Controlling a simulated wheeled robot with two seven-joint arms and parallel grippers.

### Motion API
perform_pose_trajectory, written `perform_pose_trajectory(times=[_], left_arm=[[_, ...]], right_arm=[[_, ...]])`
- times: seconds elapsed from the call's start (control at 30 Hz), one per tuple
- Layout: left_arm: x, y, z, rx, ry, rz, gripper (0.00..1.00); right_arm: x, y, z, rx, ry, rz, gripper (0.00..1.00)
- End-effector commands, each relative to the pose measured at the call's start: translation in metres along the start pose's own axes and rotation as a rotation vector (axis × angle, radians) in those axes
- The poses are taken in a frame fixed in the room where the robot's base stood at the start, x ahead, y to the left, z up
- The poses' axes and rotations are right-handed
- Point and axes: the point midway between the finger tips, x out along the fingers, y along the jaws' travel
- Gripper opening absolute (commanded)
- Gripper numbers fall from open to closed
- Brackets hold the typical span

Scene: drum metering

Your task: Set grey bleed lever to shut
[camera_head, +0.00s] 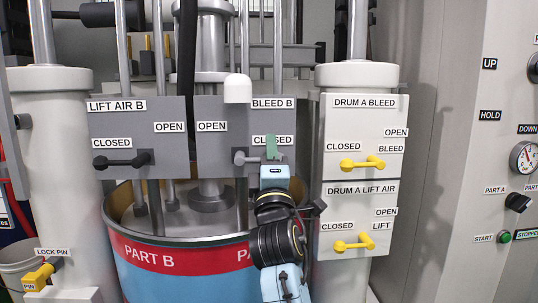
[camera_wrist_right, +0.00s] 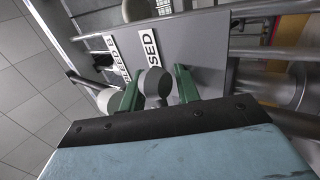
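The grey bleed lever (camera_head: 241,158) is on the grey BLEED B panel (camera_head: 226,169). It extends right from its hub, just below the CLOSED label (camera_head: 261,140); the OPEN label (camera_head: 212,126) is up and left. My right gripper (camera_head: 271,148) comes from below, its green fingers at the lever's right end, covering part of the label. In the right wrist view the fingers (camera_wrist_right: 158,88) stand apart on either side of the lever's round grey end (camera_wrist_right: 155,82); firm contact on both sides does not show. My left gripper is not in view.
A black lever (camera_head: 121,161) sits on the LIFT AIR B panel (camera_head: 137,118) at left. Yellow levers (camera_head: 362,163) (camera_head: 354,244) are on the white panels at right. The blue and red PART B drum (camera_head: 165,262) stands below. A white cap (camera_head: 237,88) is above the lever.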

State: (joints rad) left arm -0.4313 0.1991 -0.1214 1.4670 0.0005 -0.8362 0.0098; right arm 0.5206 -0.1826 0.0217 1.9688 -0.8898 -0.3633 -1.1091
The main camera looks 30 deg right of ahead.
Motion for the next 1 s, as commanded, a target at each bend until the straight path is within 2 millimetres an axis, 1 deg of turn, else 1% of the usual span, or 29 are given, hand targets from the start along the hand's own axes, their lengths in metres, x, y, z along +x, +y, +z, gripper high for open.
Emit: perform_pose_trajectory(times=[0.13, 0.23, 0.37, 0.47, 0.5, 0.6, 0.7, 0.83, 1.0], left_arm=[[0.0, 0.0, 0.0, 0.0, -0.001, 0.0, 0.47], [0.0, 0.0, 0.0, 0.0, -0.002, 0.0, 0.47], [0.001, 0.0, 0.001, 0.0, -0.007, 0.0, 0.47], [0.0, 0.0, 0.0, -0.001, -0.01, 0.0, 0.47], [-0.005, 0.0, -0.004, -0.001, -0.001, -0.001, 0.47], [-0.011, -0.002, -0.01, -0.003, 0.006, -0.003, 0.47], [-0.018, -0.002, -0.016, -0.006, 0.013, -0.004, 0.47], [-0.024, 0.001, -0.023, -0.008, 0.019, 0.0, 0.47], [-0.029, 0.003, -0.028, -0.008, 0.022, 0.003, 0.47]], right_arm=[[-0.004, 0.0, -0.002, 0.002, 0.003, 0.0, 0.32], [-0.015, -0.001, -0.002, 0.002, 0.003, -0.002, 0.32], [-0.04, -0.002, 0.0, 0.003, 0.001, -0.004, 0.32], [-0.062, -0.002, 0.001, 0.003, 0.001, -0.004, 0.32], [-0.071, -0.002, 0.001, 0.002, 0.0, -0.004, 0.32], [-0.092, -0.002, 0.002, 0.001, -0.002, -0.003, 0.32], [-0.109, -0.002, 0.003, 0.0, -0.003, -0.003, 0.32], [-0.125, -0.002, 0.003, 0.0, -0.003, -0.003, 0.32], [-0.134, 0.0, 0.004, 0.001, -0.004, 0.0, 0.32]])
